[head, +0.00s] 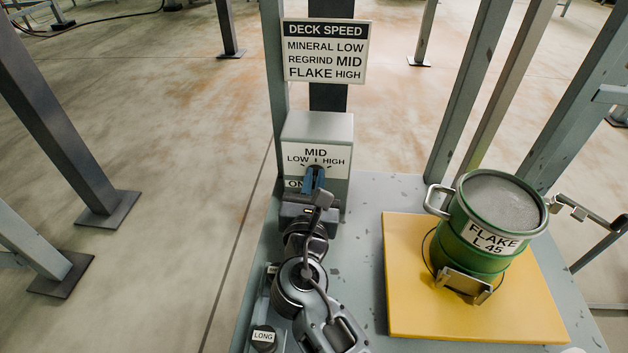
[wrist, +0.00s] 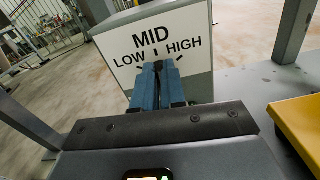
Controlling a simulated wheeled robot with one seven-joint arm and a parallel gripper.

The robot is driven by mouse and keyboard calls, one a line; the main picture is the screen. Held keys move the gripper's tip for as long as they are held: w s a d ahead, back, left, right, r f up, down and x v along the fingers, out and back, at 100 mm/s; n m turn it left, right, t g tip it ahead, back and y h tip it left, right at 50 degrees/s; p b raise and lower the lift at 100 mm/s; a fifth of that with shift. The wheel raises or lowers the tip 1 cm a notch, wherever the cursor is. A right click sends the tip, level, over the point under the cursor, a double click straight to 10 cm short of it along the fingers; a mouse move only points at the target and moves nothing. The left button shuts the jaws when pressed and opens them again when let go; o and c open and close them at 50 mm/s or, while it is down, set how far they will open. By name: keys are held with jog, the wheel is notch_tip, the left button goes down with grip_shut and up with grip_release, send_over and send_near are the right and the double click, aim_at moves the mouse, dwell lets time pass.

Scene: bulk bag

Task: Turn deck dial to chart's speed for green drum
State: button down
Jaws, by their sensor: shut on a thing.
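The speed chart (head: 324,51) reads mineral LOW, regrind MID, flake HIGH. The green drum (head: 470,243) is labelled FLAKE L 45 and stands on a yellow platform. The dial (head: 317,168) is on the front of a grey control box (head: 330,128), below the marks LOW, MID and HIGH. My gripper (head: 313,178) is shut on the dial, its blue fingers covering most of it. In the wrist view the fingertips (wrist: 160,67) sit just under the MID mark. The dial's pointer is hidden, so its exact setting cannot be told.
The yellow platform (head: 405,300) lies on the grey deck right of my arm. A small black knob labelled LONG (head: 263,338) is at the deck's lower left. Grey posts (head: 460,90) rise behind the deck.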

jog(key=shift+m, duration=0.3)
jog(key=m+b, duration=0.1)
jog(key=m, duration=0.2)
jog(key=d+m+b, duration=0.1)
jog(key=m+b, duration=0.1)
jog(key=m, duration=0.1)
jog(key=f+m+b, duration=0.1)
jog(key=m, duration=0.3)
jog(key=shift+d, duration=0.2)
jog(key=shift+b, duration=0.3)
jog(key=c, duration=1.2)
grip_release()
jog(key=shift+s, duration=0.1)
jog(key=s+p, duration=0.1)
jog(key=s, duration=0.6)
jog(key=shift+s+a, duration=0.15)
jog(key=shift+s, duration=0.2)
